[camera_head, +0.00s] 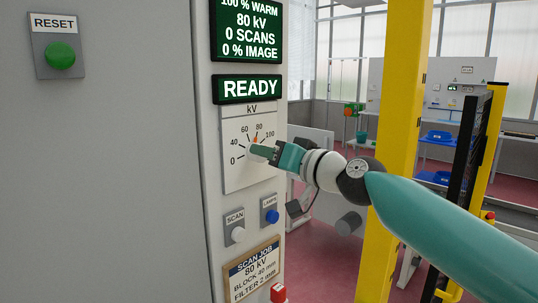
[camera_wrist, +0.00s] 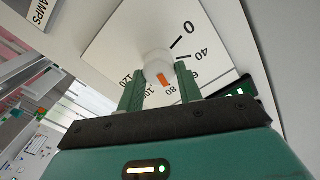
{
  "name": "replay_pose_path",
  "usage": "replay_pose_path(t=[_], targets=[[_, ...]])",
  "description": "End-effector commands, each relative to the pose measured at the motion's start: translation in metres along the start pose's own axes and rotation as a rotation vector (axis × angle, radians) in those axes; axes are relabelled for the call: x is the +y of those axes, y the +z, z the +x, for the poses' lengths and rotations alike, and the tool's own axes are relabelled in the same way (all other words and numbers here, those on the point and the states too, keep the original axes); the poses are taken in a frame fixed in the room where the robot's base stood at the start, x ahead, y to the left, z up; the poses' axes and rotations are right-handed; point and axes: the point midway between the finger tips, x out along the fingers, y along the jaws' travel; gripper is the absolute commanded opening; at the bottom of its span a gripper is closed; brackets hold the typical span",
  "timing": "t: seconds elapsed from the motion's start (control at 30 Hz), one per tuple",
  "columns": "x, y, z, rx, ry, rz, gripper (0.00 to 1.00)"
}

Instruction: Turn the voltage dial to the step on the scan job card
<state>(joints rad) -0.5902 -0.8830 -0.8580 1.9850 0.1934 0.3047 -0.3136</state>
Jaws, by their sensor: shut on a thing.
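The voltage dial is a white knob (camera_wrist: 156,61) with an orange mark, on a white kV scale plate (camera_head: 238,178). In the wrist view the orange mark points toward the 80 label. My gripper (camera_head: 262,150) reaches the dial from the right, and its green fingers (camera_wrist: 159,80) stand on either side of the knob, shut on it. In the head view the fingers hide most of the knob. The scan job card (camera_head: 254,269) below reads 80 kV, block 40 mm, filter 2 mm. The green display (camera_head: 248,28) reads 80 kV, 0 scans, 0 % image.
A READY sign (camera_head: 247,89) is lit above the dial. A white SCAN button (camera_head: 237,234) and a blue LAMPS button (camera_head: 271,216) sit below it. A green RESET button (camera_head: 60,56) is at upper left. A yellow post (camera_head: 400,90) stands behind my arm.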

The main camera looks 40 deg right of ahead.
Motion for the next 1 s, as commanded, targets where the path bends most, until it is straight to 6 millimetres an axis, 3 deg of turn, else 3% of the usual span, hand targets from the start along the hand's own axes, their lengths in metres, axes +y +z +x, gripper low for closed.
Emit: replay_pose_path(t=[0.3,0.73,0.77,0.83,0.87,1.0], targets=[[0.0003,0.0005,0.0003,-0.001,0.000,0.105,0.12],[0.0002,0.0007,0.0004,-0.002,0.000,0.115,0.12],[0.0002,0.0007,0.0004,-0.002,0.000,0.115,0.39],[0.0002,0.0007,0.0003,-0.002,0.000,0.115,0.53],[0.0002,0.0006,0.0003,-0.002,0.000,0.115,0.57],[0.0002,0.0005,0.0002,-0.001,0.000,0.114,0.57]])
